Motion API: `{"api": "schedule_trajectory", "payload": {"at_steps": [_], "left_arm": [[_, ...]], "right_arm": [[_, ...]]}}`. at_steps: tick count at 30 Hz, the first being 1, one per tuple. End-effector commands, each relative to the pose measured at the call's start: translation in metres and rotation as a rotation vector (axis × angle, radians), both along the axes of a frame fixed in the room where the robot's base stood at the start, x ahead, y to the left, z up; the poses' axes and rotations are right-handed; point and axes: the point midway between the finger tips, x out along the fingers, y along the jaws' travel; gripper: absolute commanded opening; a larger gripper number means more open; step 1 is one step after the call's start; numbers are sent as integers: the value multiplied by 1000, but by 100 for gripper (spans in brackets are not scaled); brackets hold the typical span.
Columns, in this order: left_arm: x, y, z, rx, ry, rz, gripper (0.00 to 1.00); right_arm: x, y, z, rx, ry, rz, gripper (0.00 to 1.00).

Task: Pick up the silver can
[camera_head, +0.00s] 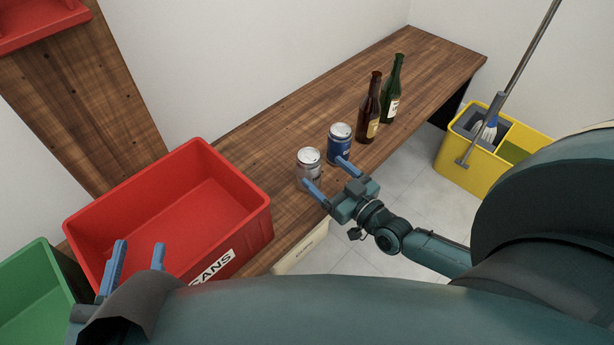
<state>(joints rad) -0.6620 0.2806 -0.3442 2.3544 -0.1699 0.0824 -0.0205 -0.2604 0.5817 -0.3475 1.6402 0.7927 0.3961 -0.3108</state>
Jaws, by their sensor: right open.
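The silver can (308,165) stands upright on the wooden counter, between the red crate and a blue can (340,142). My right gripper (326,172) is open at the counter's front edge. One blue finger is at the silver can's lower front and the other is near the base of the blue can. I cannot tell whether either finger touches a can. My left gripper (138,256) is in front of the red crate at lower left, its two blue fingers apart with nothing between them.
The red crate (255,222), labelled CANS, looks empty on the counter (283,118). A brown bottle (369,112) and a green bottle (391,95) stand behind the blue can. A green crate (38,290) is at far left. A yellow mop bucket (462,165) stands on the floor at right.

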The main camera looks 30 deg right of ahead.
Motion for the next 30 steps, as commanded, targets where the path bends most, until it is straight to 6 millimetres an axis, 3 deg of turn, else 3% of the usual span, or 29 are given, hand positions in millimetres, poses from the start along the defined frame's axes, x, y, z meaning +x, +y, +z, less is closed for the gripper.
{"api": "schedule_trajectory", "payload": {"at_steps": [3, 10, 18, 27, 30], "left_arm": [[1, -1, -2, -14, -3, -4, 36], [1, -2, -3, -30, 0, -9, 36], [1, -5, -7, -74, 6, -24, 36], [3, -5, 3, -84, -10, -29, 36], [3, -5, 4, -83, -13, -29, 36]], "right_arm": [[19, 4, -1, 1, -3, 0, 81], [34, 9, -2, 1, -1, 0, 81], [72, 20, -1, 1, 0, 0, 81], [78, 21, 1, 0, 2, 1, 81], [78, 21, 1, 0, 2, 1, 75]]}}
